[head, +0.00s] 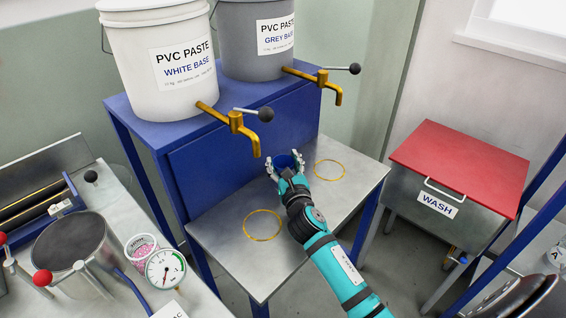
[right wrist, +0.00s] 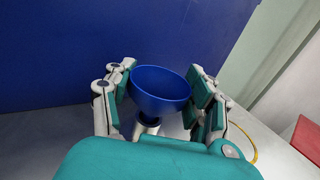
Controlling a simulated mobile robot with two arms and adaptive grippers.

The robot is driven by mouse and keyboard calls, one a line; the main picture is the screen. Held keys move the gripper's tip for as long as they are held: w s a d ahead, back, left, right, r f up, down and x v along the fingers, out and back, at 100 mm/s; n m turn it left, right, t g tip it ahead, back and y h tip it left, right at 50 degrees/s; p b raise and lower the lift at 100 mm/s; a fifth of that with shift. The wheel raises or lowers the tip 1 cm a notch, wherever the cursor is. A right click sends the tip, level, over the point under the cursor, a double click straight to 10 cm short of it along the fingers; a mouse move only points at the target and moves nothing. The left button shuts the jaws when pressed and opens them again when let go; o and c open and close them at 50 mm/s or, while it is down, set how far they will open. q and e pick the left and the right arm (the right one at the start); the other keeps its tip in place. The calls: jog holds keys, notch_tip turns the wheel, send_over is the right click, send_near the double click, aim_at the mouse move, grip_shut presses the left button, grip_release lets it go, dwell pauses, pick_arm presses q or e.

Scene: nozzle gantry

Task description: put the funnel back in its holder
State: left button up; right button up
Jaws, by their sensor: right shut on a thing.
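The blue funnel (right wrist: 162,88) is a round bowl, upright with its mouth facing up, between the fingers of my right gripper (right wrist: 158,92). In the head view the funnel (head: 285,161) shows only in part, because my right gripper (head: 286,169) covers most of it. The right gripper is shut on the funnel at the back of the metal shelf (head: 215,218), in front of the blue panel. A short silvery cylinder (right wrist: 148,127) shows just under the bowl; I cannot tell whether it is a holder or whether the funnel sits in it. My left gripper is out of view.
Two yellow rings (head: 262,225) (head: 329,170) mark the shelf. Brass taps (head: 237,122) (head: 327,84) with black knobs stick out above, from a white bucket (head: 160,60) and a grey bucket (head: 255,45). A red-lidded wash bin (head: 455,165) stands right; a gauge (head: 165,269) is front left.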

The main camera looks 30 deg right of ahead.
dwell(0.3)
dwell(0.5)
jog(key=shift+r+p, duration=0.75)
jog(key=shift+p, duration=0.25)
dwell(1.1)
jog(key=shift+r+p, duration=0.7)
jog(key=shift+p, duration=0.3)
dwell(0.3)
dwell(0.5)
